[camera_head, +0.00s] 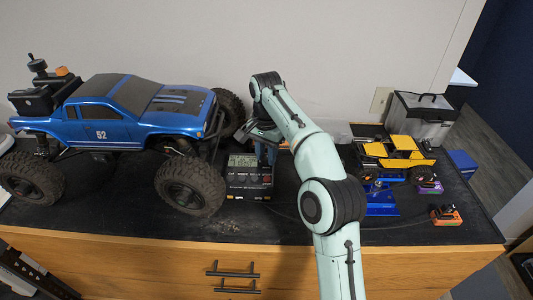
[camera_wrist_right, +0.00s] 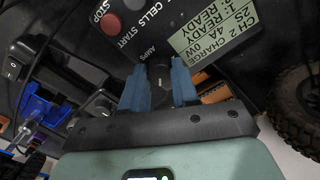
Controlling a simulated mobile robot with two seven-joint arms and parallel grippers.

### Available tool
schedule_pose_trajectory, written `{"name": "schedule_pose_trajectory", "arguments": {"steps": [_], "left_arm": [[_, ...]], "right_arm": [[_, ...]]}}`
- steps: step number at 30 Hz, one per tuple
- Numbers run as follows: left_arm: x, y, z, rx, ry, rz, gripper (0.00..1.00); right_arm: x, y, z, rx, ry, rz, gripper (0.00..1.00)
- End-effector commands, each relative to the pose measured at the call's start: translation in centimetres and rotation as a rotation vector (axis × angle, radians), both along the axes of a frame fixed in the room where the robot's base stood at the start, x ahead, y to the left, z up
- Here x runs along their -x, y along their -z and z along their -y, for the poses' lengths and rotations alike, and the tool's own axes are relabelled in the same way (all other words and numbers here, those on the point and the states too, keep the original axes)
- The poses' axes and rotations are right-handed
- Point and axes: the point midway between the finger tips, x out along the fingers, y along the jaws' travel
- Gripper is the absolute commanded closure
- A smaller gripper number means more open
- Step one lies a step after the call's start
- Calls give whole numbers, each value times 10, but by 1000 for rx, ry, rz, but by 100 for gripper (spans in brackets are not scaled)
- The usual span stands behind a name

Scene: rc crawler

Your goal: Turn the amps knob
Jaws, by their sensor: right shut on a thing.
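A black battery charger (camera_head: 250,187) with a lit screen stands on the dark bench top, between the blue truck and my right arm. In the right wrist view its screen (camera_wrist_right: 213,32) reads "CH 2 CHARGE" and "READY", and a red stop button (camera_wrist_right: 111,23) and a grey button sit beside it. The dark amps knob (camera_wrist_right: 159,72) is next to the printed "AMPS" label. My right gripper (camera_wrist_right: 160,84) has its two blue fingers around the knob, shut on it. In the head view my right gripper (camera_head: 266,152) hides the charger's back right part. My left gripper is not in view.
A large blue truck (camera_head: 110,112) stands close to the left of the charger. Wooden drawers (camera_head: 150,265) lie below the bench's front edge.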

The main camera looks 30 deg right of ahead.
Motion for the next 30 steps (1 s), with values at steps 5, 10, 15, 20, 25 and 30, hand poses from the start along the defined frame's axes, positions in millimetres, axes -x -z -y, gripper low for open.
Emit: {"name": "schedule_pose_trajectory", "arguments": {"steps": [5, 10, 15, 20, 25, 30], "left_arm": [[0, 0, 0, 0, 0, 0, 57], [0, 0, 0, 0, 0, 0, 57], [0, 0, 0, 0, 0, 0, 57], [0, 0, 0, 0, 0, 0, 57], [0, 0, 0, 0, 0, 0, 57], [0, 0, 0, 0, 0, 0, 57]], "right_arm": [[0, 0, 0, 0, -25, -1, 100], [0, 0, 0, 0, -99, -1, 100], [0, 0, 0, -1, -225, -2, 100], [1, 0, 0, -1, -374, -3, 100], [1, 0, 0, -2, -536, -2, 100], [1, 0, 0, -1, -696, -3, 100]]}}
